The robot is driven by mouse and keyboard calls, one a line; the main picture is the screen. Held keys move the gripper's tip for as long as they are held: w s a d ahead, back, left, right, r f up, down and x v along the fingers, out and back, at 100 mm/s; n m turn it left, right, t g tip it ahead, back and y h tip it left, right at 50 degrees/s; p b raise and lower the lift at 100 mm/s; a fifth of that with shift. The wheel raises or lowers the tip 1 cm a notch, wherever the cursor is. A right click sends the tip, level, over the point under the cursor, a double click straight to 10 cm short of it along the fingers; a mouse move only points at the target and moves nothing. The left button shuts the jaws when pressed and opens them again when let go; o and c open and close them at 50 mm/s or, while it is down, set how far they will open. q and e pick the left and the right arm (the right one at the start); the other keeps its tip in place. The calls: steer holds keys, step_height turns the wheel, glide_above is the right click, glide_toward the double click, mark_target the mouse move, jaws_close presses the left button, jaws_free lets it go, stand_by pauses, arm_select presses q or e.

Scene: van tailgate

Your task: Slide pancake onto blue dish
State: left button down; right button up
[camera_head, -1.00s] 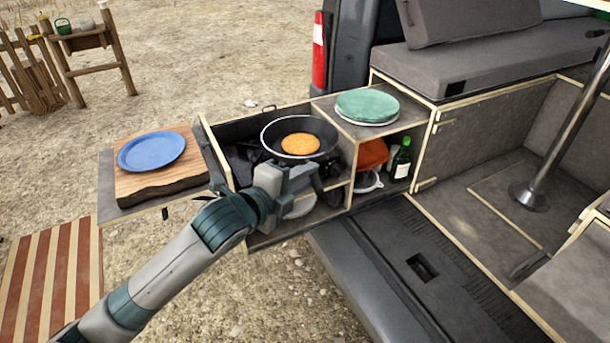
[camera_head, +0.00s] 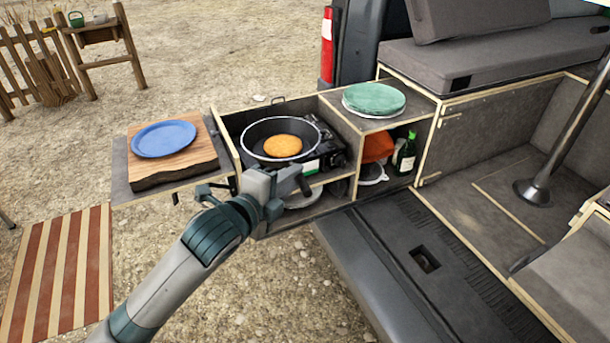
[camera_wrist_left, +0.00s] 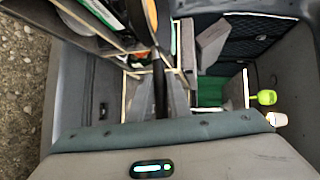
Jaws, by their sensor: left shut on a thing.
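The pancake (camera_head: 283,146) is golden and lies flat in the black frying pan (camera_head: 257,133), towards its right side. The blue dish (camera_head: 163,139) lies on a wooden board to the left of the pan, apart from it. My left gripper (camera_head: 284,186) is at the near side of the pan and shut on the pan's handle, which its fingers partly hide. In the left wrist view the dark handle (camera_wrist_left: 160,88) runs up between the fingers. My right gripper is in neither view.
The wooden board (camera_head: 172,173) sits on a side shelf. The stove (camera_head: 328,150) shows right of the pan, inside a drawer with raised wooden edges. A green round cushion (camera_head: 374,99) tops the cabinet; a green bottle (camera_head: 405,154) stands below it.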

arm_select(q)
steer(key=s+a+f+n+t+y, duration=0.1)
steer(key=s+a+n+y, duration=0.2)
steer(key=a, duration=0.8)
steer(key=s+a+f+n+t+y, duration=0.1)
steer(key=s+a+n+y, duration=0.3)
steer(key=a, duration=0.7)
steer(key=shift+s+a+f+t+y, duration=0.2)
steer(key=shift+a+t+y, duration=0.25)
steer(key=shift+y, duration=0.35)
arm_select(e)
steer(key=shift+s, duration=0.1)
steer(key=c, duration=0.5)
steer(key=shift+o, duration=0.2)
